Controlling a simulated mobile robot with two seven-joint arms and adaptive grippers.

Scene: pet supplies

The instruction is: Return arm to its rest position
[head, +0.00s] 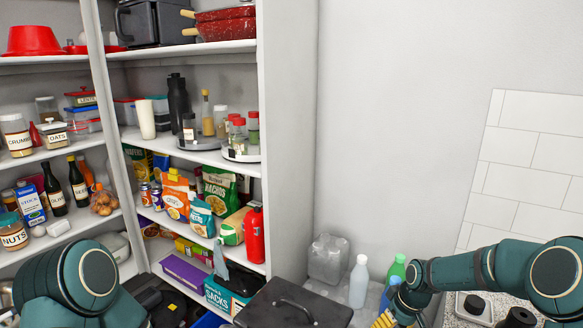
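My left arm (80,282) shows at the lower left as a large teal joint and link in front of the shelves. Its gripper is not visible. My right arm (465,271) comes in from the right edge. It reaches left across the lower right, then bends down at a dark joint near the bottles. Its lower part leaves the bottom of the picture, and I see no fingers of the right gripper. I cannot tell from this view whether either hand holds anything.
White shelves (264,145) full of packages, jars and bottles stand left. A dark lidded container (293,305) is at bottom centre. A clear jug (328,258), a whitish bottle (359,282) and a green bottle (398,267) stand close to my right arm. A speckled counter (455,312) lies beneath it.

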